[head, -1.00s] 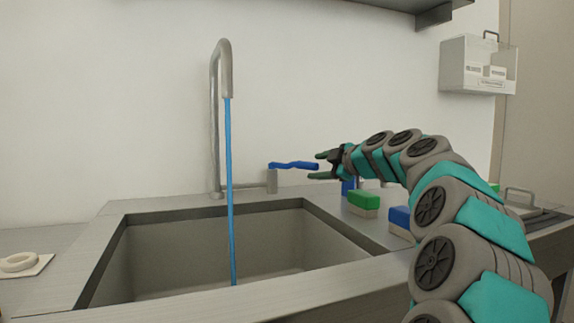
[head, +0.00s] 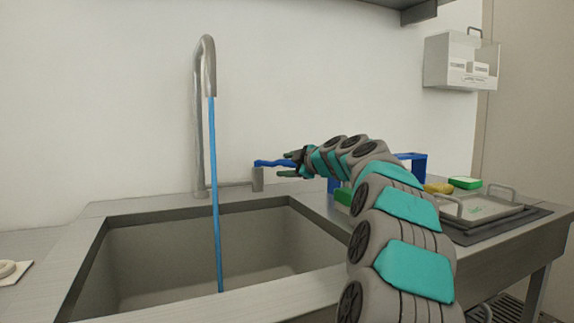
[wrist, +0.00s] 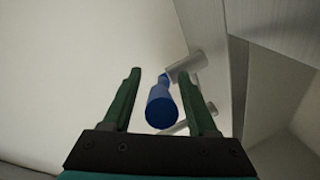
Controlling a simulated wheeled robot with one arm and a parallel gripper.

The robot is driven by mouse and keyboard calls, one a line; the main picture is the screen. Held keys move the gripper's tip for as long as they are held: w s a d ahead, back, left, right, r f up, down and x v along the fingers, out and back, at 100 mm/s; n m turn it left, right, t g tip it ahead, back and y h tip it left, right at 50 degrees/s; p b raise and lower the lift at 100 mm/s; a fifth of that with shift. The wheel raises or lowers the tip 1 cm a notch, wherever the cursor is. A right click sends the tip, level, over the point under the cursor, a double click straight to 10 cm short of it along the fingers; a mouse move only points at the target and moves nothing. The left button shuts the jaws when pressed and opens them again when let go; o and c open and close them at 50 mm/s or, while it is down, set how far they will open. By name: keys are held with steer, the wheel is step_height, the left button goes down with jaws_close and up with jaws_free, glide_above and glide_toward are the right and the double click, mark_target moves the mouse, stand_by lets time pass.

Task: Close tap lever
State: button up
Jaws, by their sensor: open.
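The blue tap lever (head: 272,162) sticks out to the right from the grey tap valve (head: 257,179) behind the sink. Blue water runs from the tall curved faucet (head: 206,70) down into the basin. My gripper (head: 284,164) is at the right end of the lever in the head view, where its fingers hide part of it. In the wrist view the lever end (wrist: 163,106) lies between the two green fingers of my gripper (wrist: 165,85). The fingers are apart, with gaps visible on both sides of the lever.
The sink (head: 180,262) lies below the tap, with a white wall behind. To the right are a partly hidden green-topped block (head: 343,197), a blue frame (head: 415,165), a yellow item (head: 438,188), a green block (head: 465,182) and a metal tray (head: 480,207). A dispenser box (head: 460,62) hangs on the wall.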

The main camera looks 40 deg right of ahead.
steer(key=shift+c, duration=0.3)
jaws_close()
stand_by(1.1)
